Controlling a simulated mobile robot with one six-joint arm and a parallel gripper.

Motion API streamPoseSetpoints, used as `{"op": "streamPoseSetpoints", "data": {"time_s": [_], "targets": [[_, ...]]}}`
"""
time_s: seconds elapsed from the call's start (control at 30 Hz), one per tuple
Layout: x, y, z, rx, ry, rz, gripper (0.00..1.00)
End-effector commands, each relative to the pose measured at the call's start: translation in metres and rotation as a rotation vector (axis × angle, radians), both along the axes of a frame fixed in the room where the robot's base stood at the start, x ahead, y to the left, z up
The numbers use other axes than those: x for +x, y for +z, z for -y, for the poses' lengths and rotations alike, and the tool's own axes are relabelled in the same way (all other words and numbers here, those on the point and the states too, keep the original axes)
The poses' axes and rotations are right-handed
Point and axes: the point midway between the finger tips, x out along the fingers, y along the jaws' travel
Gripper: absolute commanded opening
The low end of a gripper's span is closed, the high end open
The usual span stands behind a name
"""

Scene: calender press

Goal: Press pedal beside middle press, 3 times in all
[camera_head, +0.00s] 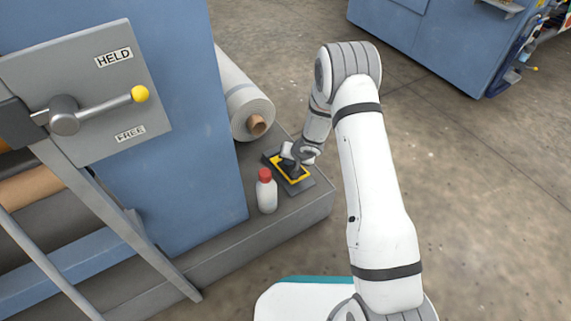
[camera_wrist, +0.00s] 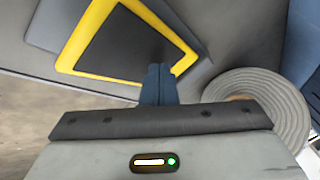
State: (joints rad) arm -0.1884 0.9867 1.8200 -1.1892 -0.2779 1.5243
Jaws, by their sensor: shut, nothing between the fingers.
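The pedal (camera_head: 302,180) is a dark plate with a yellow border, lying on the grey plinth beside the blue press (camera_head: 185,120). In the wrist view the pedal (camera_wrist: 125,48) fills the upper left, its dark face framed in yellow. My gripper (camera_head: 291,170) is over the pedal, pointing down, and hides part of it. In the wrist view its two blue-grey fingertips (camera_wrist: 158,72) are together, empty, at the pedal's near corner. I cannot tell whether they touch it.
A white bottle with a red cap (camera_head: 267,192) stands on the plinth (camera_head: 290,215) just left of the pedal. A pale roll (camera_head: 243,100) lies behind it. A yellow-knobbed lever (camera_head: 110,106) sits between HELD and FREE labels. Open floor lies to the right.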

Motion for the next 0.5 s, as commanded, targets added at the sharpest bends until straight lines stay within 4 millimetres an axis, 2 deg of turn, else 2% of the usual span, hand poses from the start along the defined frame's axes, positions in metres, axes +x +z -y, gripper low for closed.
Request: {"op": "streamPoseSetpoints", "data": {"time_s": [0.5], "targets": [[-0.0031,-0.0080,0.0015,-0.001,0.000,-0.003,0.00]]}}
